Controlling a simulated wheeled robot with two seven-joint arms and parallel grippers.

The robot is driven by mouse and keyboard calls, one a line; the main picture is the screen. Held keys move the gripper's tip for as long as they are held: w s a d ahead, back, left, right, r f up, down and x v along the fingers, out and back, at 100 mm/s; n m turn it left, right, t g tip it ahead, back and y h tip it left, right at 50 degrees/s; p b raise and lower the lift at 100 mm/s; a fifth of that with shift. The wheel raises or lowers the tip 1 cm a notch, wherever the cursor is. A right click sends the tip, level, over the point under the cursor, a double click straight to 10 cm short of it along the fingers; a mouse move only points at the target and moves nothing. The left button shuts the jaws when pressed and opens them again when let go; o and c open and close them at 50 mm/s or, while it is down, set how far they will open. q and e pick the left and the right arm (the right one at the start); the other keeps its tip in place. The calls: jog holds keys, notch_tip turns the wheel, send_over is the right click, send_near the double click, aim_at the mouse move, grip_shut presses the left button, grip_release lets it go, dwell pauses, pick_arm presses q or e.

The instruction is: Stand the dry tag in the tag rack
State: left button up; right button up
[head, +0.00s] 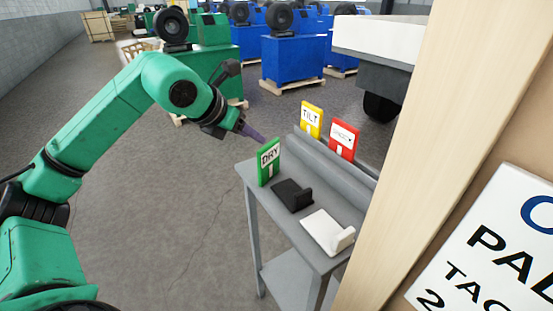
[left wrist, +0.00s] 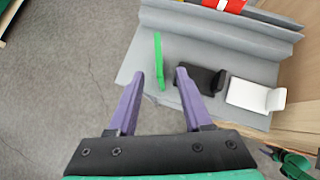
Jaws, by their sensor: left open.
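The green tag marked DRY (head: 269,162) stands upright near the left end of the grey table. In the left wrist view the green tag (left wrist: 158,55) shows nearly edge-on. The grey tag rack (head: 360,180) runs along the table's back and holds a yellow TILT tag (head: 311,119) and a red tag (head: 343,139). It also shows in the left wrist view (left wrist: 215,35). My left gripper (head: 252,134) is open and empty, just up and left of the green tag. In the left wrist view its purple fingertips (left wrist: 161,74) lie either side of the tag's line; contact is unclear.
A black L-shaped holder (head: 292,195) and a white one (head: 328,230) sit on the table right of the green tag. A wooden post (head: 450,120) and a cardboard box with a printed label (head: 500,250) block the right side. Open floor lies left of the table.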

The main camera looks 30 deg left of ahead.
aim_at(265, 146)
pick_arm(q)
jog(key=p+x, duration=0.2)
jog(key=x, duration=0.2)
jog(key=shift+w+f, duration=0.2)
jog(key=shift+f, duration=0.2)
jog(key=p+x, duration=0.3)
jog(key=x, duration=0.2)
jog(key=shift+w+f, duration=0.4)
jog(key=shift+f, duration=0.3)
grip_shut()
pick_arm(e)
jog(key=r, duration=0.3)
jog(key=s+r, duration=0.1)
jog(key=r, duration=0.1)
jog(key=shift+r, duration=0.25)
